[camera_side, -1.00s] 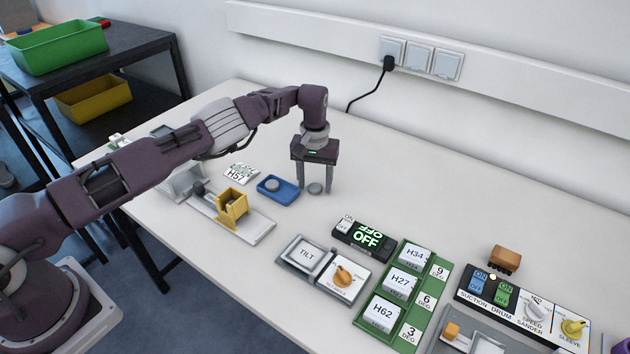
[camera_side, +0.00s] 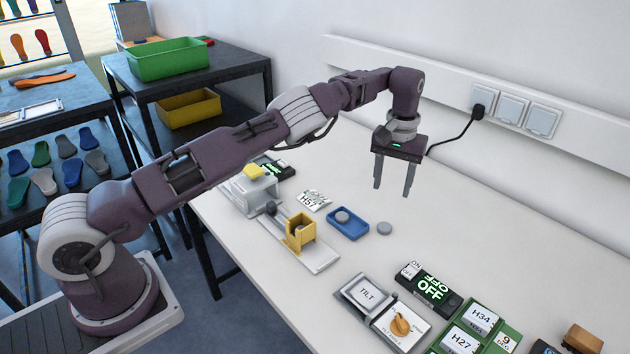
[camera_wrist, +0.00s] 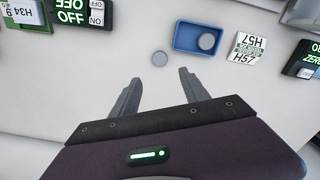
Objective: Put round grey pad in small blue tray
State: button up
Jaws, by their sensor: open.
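A round grey pad (camera_side: 384,228) lies flat on the white table, just right of the small blue tray (camera_side: 357,233). A second round grey pad (camera_side: 342,216) sits inside the tray. My gripper (camera_side: 391,191) is open and empty, raised above the table with fingers pointing down. In the wrist view the loose pad (camera_wrist: 159,58) shows just beyond and between the fingertips of my gripper (camera_wrist: 160,79). The tray (camera_wrist: 182,44) is beyond it to the right, with the other pad (camera_wrist: 206,41) in its right half.
A yellow holder (camera_side: 301,230) on a grey plate and a white H57 card (camera_side: 313,200) stand left of the tray. A TILT panel (camera_side: 367,293) and a black OFF box (camera_side: 430,288) are in front. The table behind the pad is clear.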

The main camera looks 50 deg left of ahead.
jog(key=s+a+r+n+t+h, duration=0.1)
jog(key=s+a+r, duration=0.2)
jog(key=r, duration=0.7)
jog(key=s+a+r+n+t+h, duration=0.1)
jog(key=s+a+r+t, duration=0.15)
jog(key=r, duration=0.75)
jog(key=s+d+r+m, duration=0.2)
jog(key=s+r, duration=0.1)
jog(key=s, duration=1.1)
jog(key=s+d+r+m+t, duration=0.1)
jog(key=s+d+r+m, duration=0.1)
jog(key=s, duration=1.2)
jog(key=shift+s+r, duration=0.2)
jog(key=shift+r, duration=0.35)
jog(key=s+f+m, duration=0.1)
jog(key=s+f, duration=0.1)
jog(key=s, duration=0.1)
jog(key=s+f+y, duration=0.1)
jog(key=s, duration=0.2)
jog(key=s+f+m+t+y, duration=0.1)
jog(key=s+f, duration=0.1)
jog(key=s, duration=0.1)
jog(key=shift+d+f+m, duration=0.1)
jog(key=shift+f+m, duration=0.2)
jog(key=shift+c, duration=1)
jog(key=shift+s+f, duration=0.2)
jog(key=shift+s, duration=0.05)
jog(key=shift+c, duration=0.6)
